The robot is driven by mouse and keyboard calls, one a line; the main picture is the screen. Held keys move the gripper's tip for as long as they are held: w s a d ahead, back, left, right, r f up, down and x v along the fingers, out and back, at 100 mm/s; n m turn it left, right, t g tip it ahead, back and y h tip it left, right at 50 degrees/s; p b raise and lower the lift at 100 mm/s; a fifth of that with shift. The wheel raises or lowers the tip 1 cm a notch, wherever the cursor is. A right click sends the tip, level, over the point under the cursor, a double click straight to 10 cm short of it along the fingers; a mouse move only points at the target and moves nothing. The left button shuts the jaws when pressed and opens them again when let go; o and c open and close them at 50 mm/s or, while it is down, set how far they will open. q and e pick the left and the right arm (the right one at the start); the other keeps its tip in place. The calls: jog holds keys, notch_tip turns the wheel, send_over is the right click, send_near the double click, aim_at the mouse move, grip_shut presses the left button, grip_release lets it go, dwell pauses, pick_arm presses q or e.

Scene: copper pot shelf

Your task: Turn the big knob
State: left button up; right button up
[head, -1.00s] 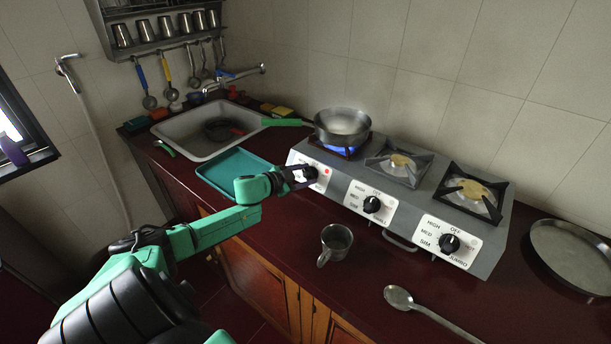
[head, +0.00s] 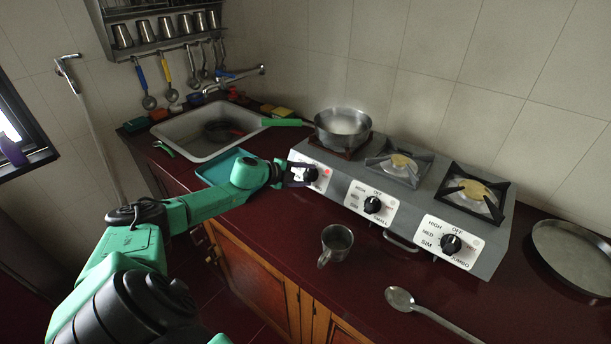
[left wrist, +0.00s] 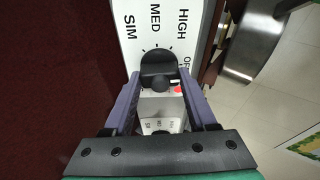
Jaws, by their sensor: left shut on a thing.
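The stove's left knob (head: 311,174), a black dial on a white panel, is at the front left of the grey stove (head: 400,205). In the left wrist view the knob (left wrist: 158,64) sits between my purple fingers, beside the printed SIM, MED, HIGH and OFF marks. My left gripper (head: 302,174) is shut on this knob; it also shows in the left wrist view (left wrist: 160,88). The fingers partly hide the knob in the head view. No flame shows under the pan (head: 342,124) on the left burner. My right gripper is not in view.
Two more knobs, a middle one (head: 372,204) and a right one (head: 450,244), are on the stove front. A teal tray (head: 212,170) lies under my left arm near the sink (head: 185,140).

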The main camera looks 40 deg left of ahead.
pick_arm(q)
jog(key=shift+m, duration=0.5)
jog(key=o, duration=1.4)
jog(key=shift+c, duration=0.2)
jog(key=shift+s+a+r, duration=0.15)
jog(key=shift+s+a, duration=0.1)
jog(key=shift+s, duration=0.4)
jog(key=v, duration=0.3)
jog(key=shift+s+r, duration=0.5)
jog(key=shift+s, duration=0.05)
jog(key=p, duration=0.8)
send_near(304, 176)
jog(key=s+r, duration=0.3)
jog(key=shift+s+a+f, duration=0.15)
jog(key=shift+a, duration=0.25)
